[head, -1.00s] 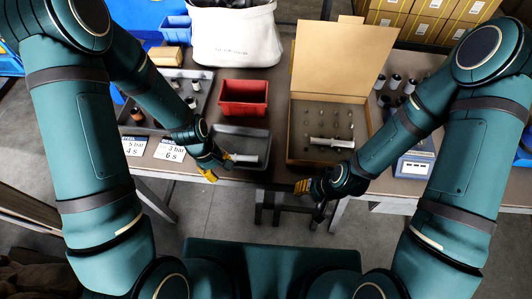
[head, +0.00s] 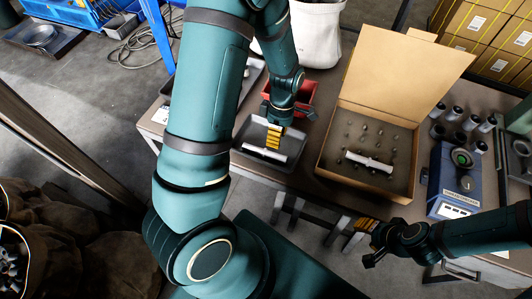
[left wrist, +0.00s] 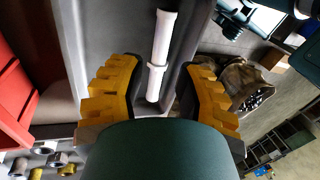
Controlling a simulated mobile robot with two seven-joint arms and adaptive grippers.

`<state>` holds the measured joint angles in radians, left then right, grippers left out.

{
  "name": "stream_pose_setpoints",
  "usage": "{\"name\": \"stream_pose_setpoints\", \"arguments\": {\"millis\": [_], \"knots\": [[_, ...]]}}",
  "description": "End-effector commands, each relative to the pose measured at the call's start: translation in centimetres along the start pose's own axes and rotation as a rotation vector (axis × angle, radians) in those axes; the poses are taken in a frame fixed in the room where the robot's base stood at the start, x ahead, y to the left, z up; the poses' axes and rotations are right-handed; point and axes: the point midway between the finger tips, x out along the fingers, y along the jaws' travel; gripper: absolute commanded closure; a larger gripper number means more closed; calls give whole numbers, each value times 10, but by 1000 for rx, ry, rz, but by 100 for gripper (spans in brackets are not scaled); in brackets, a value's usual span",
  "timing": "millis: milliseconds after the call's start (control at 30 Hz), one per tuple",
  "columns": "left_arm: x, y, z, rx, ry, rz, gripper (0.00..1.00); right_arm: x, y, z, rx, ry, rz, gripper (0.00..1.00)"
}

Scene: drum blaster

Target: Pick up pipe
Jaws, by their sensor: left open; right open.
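A white pipe (left wrist: 161,55) with a collar lies in the grey tray (left wrist: 100,30) in the left wrist view. My left gripper (left wrist: 160,72) is open, one yellow finger on each side of the pipe; contact cannot be told. Another white pipe (head: 368,162) lies in the open cardboard box (head: 333,178). My right gripper (head: 365,226) is open and empty, in front of the table edge below the box.
A red bin (head: 302,95) stands behind the grey tray. A blue device (head: 453,185) and several dark cylinders (head: 460,125) are right of the box. A white bag (head: 315,35) stands at the back. Brown sacks (head: 90,265) are on the floor at lower left.

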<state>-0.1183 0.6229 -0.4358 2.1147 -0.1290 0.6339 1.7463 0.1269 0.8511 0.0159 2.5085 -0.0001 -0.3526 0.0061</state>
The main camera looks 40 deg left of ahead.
Motion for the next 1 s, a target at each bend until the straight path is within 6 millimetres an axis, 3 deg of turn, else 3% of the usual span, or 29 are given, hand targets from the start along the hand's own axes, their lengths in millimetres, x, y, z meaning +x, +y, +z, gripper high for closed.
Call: {"name": "stream_pose_setpoints", "arguments": {"millis": [100,333,600,967,1000], "knots": [[16,0,0,0,0,-2,66,4,2,2,0,-4,0,53],[31,-1,0,1,0,-2,66,8,3,3,-1,-7,0,53],[68,-2,2,1,0,-1,66,17,7,4,-2,-7,0,53],[75,-4,1,1,1,-6,67,18,7,3,-3,-5,0,53],[75,-4,1,1,1,-7,81,18,7,3,-3,-5,0,53]]}}
